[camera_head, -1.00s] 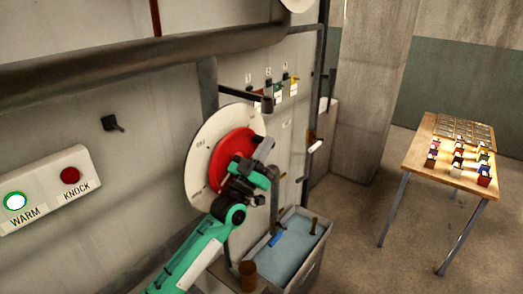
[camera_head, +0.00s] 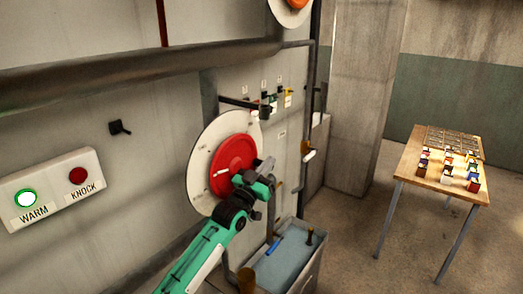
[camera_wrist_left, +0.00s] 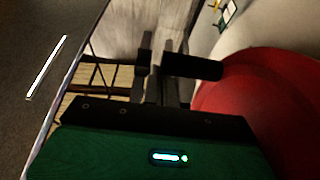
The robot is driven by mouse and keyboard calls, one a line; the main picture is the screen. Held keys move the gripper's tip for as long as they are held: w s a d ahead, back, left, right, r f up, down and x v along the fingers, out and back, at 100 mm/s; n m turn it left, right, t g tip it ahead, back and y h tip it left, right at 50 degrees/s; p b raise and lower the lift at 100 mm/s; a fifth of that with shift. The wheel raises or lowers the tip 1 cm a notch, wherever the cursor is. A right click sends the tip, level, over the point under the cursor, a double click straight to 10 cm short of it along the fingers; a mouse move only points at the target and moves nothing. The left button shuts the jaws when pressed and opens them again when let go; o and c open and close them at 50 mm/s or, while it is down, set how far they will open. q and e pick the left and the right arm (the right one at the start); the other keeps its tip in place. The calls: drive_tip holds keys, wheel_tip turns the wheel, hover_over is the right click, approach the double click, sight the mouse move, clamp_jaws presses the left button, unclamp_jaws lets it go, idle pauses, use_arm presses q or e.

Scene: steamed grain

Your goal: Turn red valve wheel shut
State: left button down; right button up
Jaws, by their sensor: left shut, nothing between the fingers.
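The red valve wheel (camera_head: 231,152) is mounted on a round white plate (camera_head: 203,143) on the wall, with a short pale mark on its face. My left gripper (camera_head: 268,166) is at the wheel's lower right edge in the head view and covers part of it. It is shut with nothing held; whether it touches the wheel I cannot tell. In the left wrist view, the red wheel (camera_wrist_left: 265,100) fills the right side, beside the dark fingers (camera_wrist_left: 160,62). My right gripper is not in view.
A large pipe (camera_head: 130,77) runs across the wall above. A panel with WARM and KNOCK buttons (camera_head: 55,188) is at left. A basin of water (camera_head: 290,256) stands below the wheel. A wooden table (camera_head: 411,165) with small coloured items is at right, with open floor between.

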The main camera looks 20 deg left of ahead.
use_arm(q)
drive_tip(key=shift+s+f+g+y+p, duration=0.15)
drive_tip(key=shift+f+g+p, duration=0.1)
drive_tip(key=shift+f+g, duration=0.25)
drive_tip(key=shift+s+f+g+y+p, duration=0.15)
drive_tip(key=shift+f+g+p, duration=0.15)
drive_tip(key=shift+f, duration=0.4)
drive_tip(key=shift+a+f, duration=0.1)
drive_tip(key=shift+f, duration=0.25)
idle(0.8)
idle(0.9)
